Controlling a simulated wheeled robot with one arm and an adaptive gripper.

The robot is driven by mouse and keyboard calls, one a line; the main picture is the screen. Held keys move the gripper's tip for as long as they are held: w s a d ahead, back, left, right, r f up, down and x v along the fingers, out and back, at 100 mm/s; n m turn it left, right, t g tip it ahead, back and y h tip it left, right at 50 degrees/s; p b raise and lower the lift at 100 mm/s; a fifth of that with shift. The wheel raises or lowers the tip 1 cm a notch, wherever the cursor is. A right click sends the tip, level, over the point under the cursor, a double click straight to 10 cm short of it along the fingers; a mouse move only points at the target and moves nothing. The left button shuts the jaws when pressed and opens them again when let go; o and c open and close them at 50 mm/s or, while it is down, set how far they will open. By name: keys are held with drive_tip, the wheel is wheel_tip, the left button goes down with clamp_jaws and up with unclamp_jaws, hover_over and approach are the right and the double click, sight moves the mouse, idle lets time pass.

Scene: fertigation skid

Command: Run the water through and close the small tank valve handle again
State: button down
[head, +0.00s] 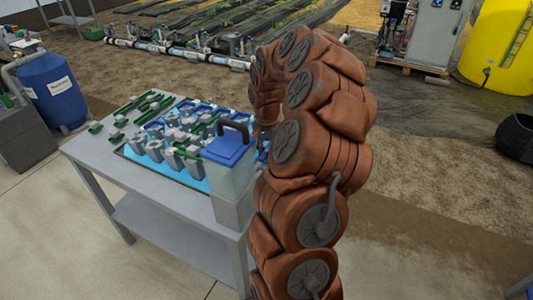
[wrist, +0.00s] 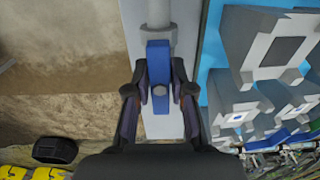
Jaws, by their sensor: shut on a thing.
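In the wrist view, my gripper (wrist: 159,92) is shut on the blue valve handle (wrist: 158,62), one finger on each side. The handle's long side runs in line with the grey pipe (wrist: 158,14) above it in the picture. My arm hides most of the valve side and the gripper there. I cannot see any water running.
The grey table (head: 130,172) carries a blue tray (head: 135,157) with several grey and blue fittings, close right of the handle in the wrist view. A blue barrel (head: 55,90) stands left, a yellow tank (head: 500,50) far right. A black tub (head: 516,137) sits on the right floor.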

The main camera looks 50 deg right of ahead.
drive_tip(key=shift+f, duration=0.1)
drive_tip(key=shift+f+m+b, duration=0.15)
drive_tip(key=shift+m+b, duration=0.55)
drive_tip(key=shift+b, duration=0.45)
drive_tip(key=m+b, duration=0.3)
drive_tip(key=b, duration=0.1)
drive_tip(key=m+b, duration=0.4)
drive_tip(key=m, duration=0.1)
drive_tip(key=shift+m+b, duration=0.35)
drive_tip(key=shift+m, duration=0.05)
drive_tip(key=m+b, duration=0.1)
drive_tip(key=m, duration=0.3)
drive_tip(key=shift+s+m+b, duration=0.1)
drive_tip(key=shift+m+b, duration=0.25)
drive_tip(key=shift+m, duration=0.05)
drive_tip(key=m, duration=0.4)
drive_tip(key=shift+r+m, duration=0.2)
drive_tip(key=shift+m, duration=0.1)
drive_tip(key=c, duration=0.9)
unclamp_jaws()
drive_tip(key=shift+c, duration=0.2)
drive_tip(key=shift+r, duration=0.15)
